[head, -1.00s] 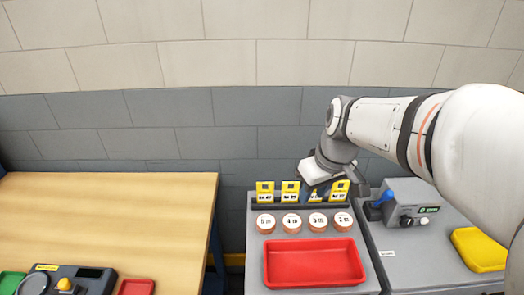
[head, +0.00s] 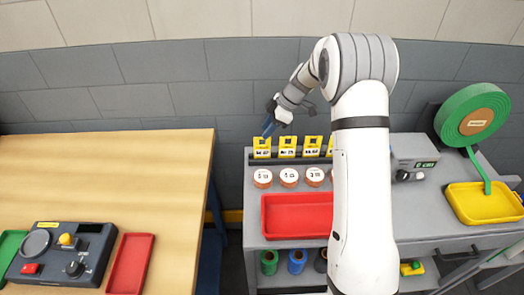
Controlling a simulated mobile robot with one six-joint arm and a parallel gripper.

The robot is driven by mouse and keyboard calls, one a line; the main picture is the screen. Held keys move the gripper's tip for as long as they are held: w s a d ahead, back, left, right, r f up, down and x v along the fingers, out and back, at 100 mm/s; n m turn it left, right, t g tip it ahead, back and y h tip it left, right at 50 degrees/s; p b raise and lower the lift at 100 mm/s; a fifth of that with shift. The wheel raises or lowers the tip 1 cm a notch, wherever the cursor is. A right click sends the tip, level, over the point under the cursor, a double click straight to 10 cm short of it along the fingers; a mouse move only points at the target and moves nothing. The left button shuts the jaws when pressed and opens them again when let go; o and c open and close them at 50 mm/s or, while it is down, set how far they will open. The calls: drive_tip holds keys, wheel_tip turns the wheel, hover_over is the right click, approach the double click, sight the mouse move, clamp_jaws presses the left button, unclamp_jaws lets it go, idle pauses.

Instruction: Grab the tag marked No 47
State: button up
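Several yellow tags with white labels stand in a dark rack (head: 253,161) on the grey bench. The leftmost tag (head: 262,148) has a small label that seems to read No 47. The tag to its right (head: 287,147) seems to read No 25. Another tag (head: 312,146) stands further right, and the last is partly hidden by my arm. My gripper (head: 267,128) points down, just above the leftmost tag. Its blue tip is close to the tag's top; I cannot tell whether they touch. The finger gap is too small to make out.
Round labelled discs (head: 289,177) sit in front of the rack, with a red tray (head: 297,216) before them. A grey device (head: 414,157), yellow tray (head: 483,203) and green reel (head: 471,115) are at right. A wooden table (head: 150,170) stands left. My arm hides part of the bench.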

sight(262, 150)
drive_tip(key=x, duration=0.2)
drive_tip(key=p+x, duration=0.1)
drive_tip(key=x, duration=0.1)
drive_tip(key=p+x, duration=0.1)
drive_tip(key=x, duration=0.1)
drive_tip(key=shift+s+d+f, duration=0.1)
drive_tip(key=shift+s+f, duration=0.2)
drive_tip(key=shift+f, duration=0.1)
clamp_jaws()
